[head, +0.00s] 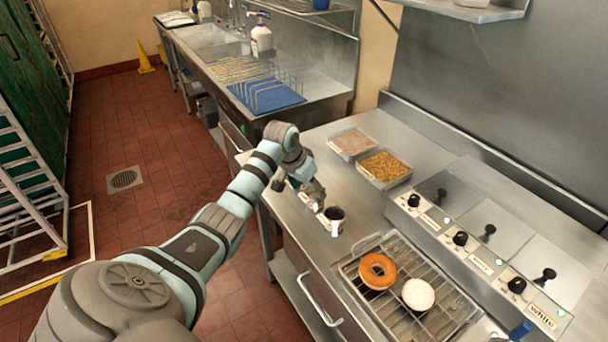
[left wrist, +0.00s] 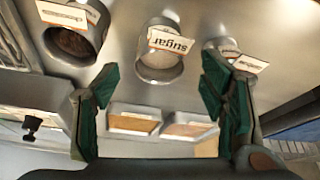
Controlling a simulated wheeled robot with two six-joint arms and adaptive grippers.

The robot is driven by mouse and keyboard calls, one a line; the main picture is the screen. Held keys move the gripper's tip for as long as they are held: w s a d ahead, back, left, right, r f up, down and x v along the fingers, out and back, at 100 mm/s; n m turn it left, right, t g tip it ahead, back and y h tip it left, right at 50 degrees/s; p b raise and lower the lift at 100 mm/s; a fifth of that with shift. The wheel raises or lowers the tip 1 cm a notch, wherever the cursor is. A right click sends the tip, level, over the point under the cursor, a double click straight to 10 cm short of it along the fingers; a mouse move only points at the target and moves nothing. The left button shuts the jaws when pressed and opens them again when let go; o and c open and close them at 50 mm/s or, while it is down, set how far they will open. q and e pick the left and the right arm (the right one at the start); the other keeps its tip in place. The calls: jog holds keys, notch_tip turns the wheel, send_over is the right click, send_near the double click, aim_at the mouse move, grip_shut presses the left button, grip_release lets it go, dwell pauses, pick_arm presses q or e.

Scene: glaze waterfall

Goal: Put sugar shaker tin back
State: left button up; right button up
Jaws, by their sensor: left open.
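The sugar shaker tin (left wrist: 160,66) is a round metal tin with a white "sugar" label with orange edging. In the left wrist view it stands on the steel counter, between and beyond the two dark green fingers of my left gripper (left wrist: 160,80). The fingers are apart, with no visible contact on the tin. In the head view my left gripper (head: 312,194) reaches low over the counter and largely hides the tins there. A tin with dark contents (head: 335,221) shows just in front of it. My right gripper is not in view.
Labelled tins stand on either side of the sugar tin, one dark-filled (left wrist: 72,42) and one at right (left wrist: 222,45). Two topping trays (head: 384,169) lie behind. A wire rack (head: 432,308) holds an orange-glazed ring (head: 378,259) and a white-topped one (head: 418,294).

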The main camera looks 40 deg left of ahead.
pick_arm(q)
jog(key=v, duration=0.6)
jog(key=shift+r, duration=0.2)
jog(key=shift+s, duration=0.15)
